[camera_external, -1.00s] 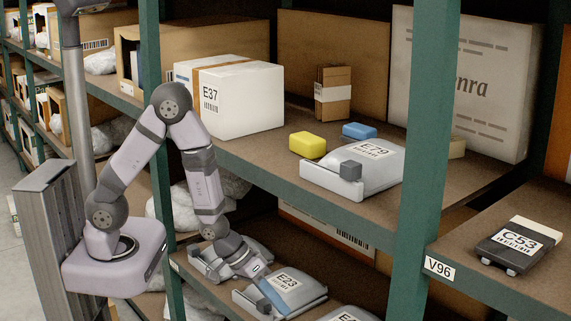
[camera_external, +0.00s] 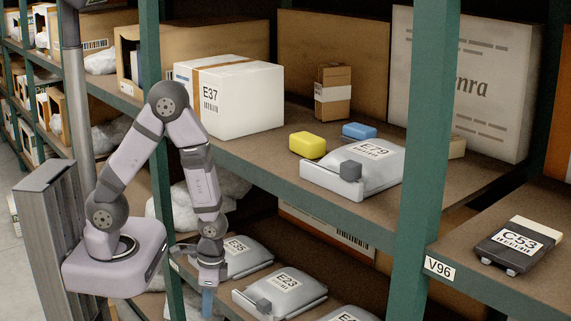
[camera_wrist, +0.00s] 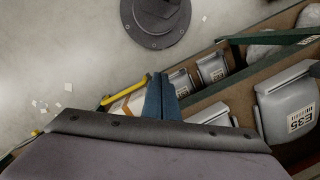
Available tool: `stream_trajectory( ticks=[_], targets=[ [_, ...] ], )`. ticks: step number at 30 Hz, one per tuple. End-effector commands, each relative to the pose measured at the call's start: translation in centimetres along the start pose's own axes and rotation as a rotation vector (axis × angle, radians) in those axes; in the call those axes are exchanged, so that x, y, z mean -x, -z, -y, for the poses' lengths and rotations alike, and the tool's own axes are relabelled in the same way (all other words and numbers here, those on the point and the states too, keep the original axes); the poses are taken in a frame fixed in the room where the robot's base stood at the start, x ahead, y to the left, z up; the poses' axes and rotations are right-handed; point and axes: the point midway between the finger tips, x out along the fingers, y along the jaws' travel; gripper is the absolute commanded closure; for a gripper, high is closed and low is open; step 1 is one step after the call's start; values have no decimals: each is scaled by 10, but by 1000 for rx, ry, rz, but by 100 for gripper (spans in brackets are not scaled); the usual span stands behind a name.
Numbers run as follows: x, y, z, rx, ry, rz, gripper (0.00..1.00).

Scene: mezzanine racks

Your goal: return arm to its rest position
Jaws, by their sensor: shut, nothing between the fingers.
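My gripper (camera_external: 208,303) hangs pointing down at the front of the lower shelf, left of the grey E23 container (camera_external: 290,285). Its blue fingers are together with nothing between them, and they show side by side in the wrist view (camera_wrist: 160,95). The gripper is apart from the containers. My arm arches from its base on the left, up past the green post and down to the lower shelf. The grey E35 container (camera_external: 250,258) lies just right of my wrist and also shows in the wrist view (camera_wrist: 290,112).
A green post (camera_external: 160,130) stands close behind my arm. The upper shelf (camera_external: 240,152) holds a white E37 box (camera_external: 235,98), a yellow block (camera_external: 307,144), a blue block (camera_external: 359,131) and a grey E79 container (camera_external: 365,170). Bare floor (camera_wrist: 60,60) shows in the wrist view.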

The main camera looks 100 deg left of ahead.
Motion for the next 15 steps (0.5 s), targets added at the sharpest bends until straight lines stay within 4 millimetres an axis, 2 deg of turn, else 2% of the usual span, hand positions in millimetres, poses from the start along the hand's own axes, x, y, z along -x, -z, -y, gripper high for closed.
stream_trajectory(
  ticks=[3,6,9,15],
  targets=[
    [24,-38,-2,-55,0,139,100],
    [53,-56,-10,-74,-19,189,100],
    [76,-55,-20,-68,-33,152,100],
    [113,-28,-35,-107,-41,-27,100]
  ],
)
